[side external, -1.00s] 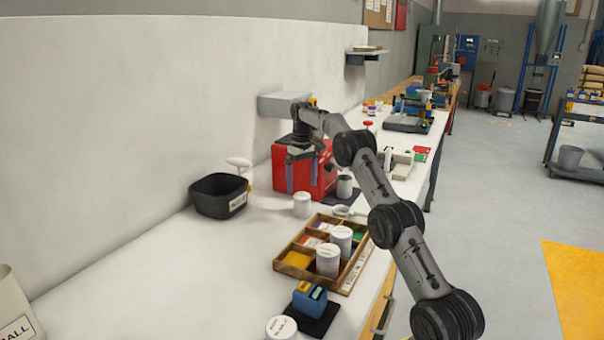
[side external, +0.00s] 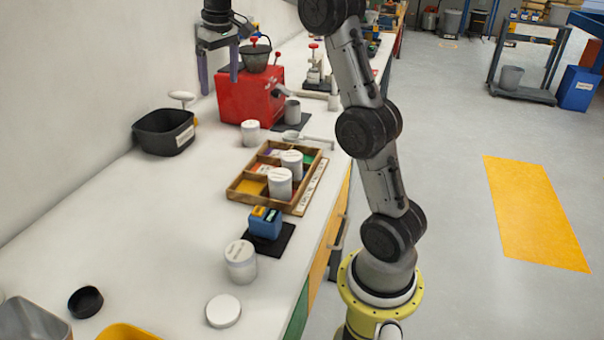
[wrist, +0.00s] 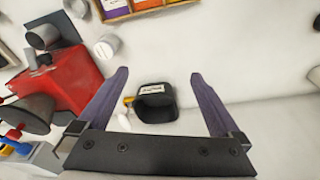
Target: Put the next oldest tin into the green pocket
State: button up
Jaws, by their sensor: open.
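The wooden tray (side external: 236,193) has coloured pockets. Its green pocket (side external: 308,159) shows as a strip at the right, partly hidden by a tin. One white tin (side external: 291,164) stands in the tray near the green pocket, and a second white tin (side external: 280,184) stands in front of it. Another white tin (side external: 250,133) stands on the bench behind the tray; it also shows in the wrist view (wrist: 107,46). A labelled white tin (side external: 240,263) stands at the front. Label dates are unreadable. My gripper (side external: 219,85) is open and empty, raised above the bench left of the red machine (side external: 248,98).
A black bin (side external: 160,132) stands by the wall, seen between my fingers in the wrist view (wrist: 155,103). A grey cup (side external: 292,112) and a scoop (side external: 300,137) lie behind the tray. A blue device (side external: 266,222) and a white lid (side external: 223,311) are in front.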

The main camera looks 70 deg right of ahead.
jog(key=s+a+r+n+t, duration=0.2)
jog(key=s+a, duration=1.1)
jog(key=a, duration=0.1)
jog(key=s+a+f, duration=0.2)
jog(key=s+f, duration=0.1)
jog(key=s, duration=0.2)
jog(key=s+a+f+n+t, duration=0.1)
jog(key=s+a+f, duration=0.1)
jog(key=s, duration=0.3)
jog(key=s+a+f, duration=0.3)
jog(key=s+f, duration=0.1)
jog(key=shift+s+f+t+y, duration=0.4)
jog(key=shift+n, duration=0.3)
